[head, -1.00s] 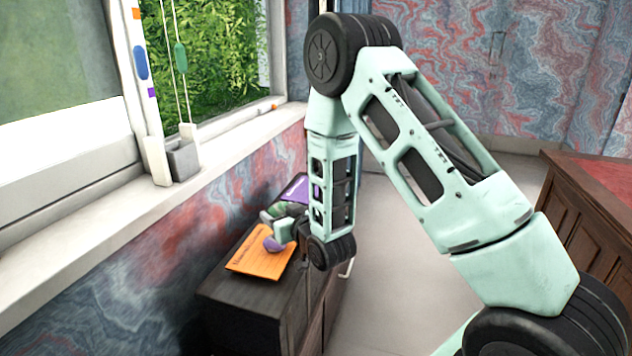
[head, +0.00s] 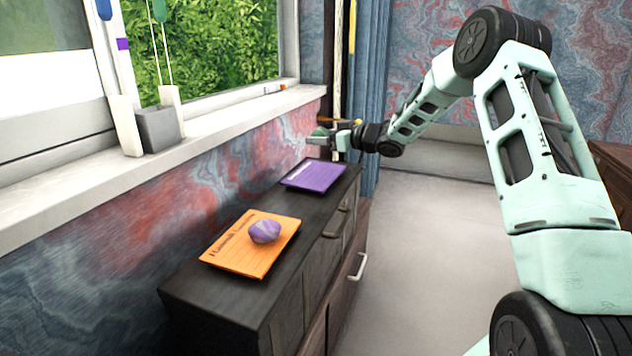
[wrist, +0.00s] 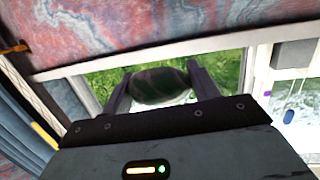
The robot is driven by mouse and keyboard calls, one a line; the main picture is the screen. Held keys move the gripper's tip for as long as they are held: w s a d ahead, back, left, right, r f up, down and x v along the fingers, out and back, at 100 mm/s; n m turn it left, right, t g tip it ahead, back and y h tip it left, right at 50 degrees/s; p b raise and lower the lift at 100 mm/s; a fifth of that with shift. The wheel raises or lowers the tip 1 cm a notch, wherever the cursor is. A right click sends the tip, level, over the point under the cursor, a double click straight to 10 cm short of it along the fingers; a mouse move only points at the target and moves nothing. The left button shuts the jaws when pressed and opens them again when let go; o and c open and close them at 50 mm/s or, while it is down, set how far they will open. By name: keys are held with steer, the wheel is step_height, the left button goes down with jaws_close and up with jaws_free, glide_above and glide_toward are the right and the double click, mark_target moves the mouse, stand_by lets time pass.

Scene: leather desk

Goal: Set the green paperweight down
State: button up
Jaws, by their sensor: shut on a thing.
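The green paperweight (wrist: 160,86) is a dark green rounded stone held between the two fingers of my gripper (wrist: 160,88) in the wrist view. In the head view my gripper (head: 338,138) is raised above the far end of the dark cabinet, near the wall, and the green paperweight (head: 320,132) shows small at its tip. The gripper is shut on it, clear of the cabinet top.
A dark cabinet (head: 205,285) stands along the wall. On its top lie a purple notepad (head: 315,176) and, nearer, an orange notepad (head: 232,262) with a purple stone (head: 265,231) on it. A window sill (head: 60,190) runs above. Bare cabinet top shows between the pads.

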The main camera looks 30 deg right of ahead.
mark_target(323, 175)
step_height(323, 175, down, 10)
steer(key=shift+d+r+b, duration=0.1)
steer(key=shift+b, duration=1.05)
steer(key=o, duration=1.1)
steer(key=shift+s+d, duration=0.1)
steer(key=shift+s, duration=0.1)
steer(key=p+v, duration=0.1)
steer(key=v, duration=1)
steer(key=shift+s+d+p, duration=0.15)
steer(key=shift+s+p, duration=0.15)
steer(key=shift+p, duration=0.1)
steer(key=shift+r, duration=0.1)
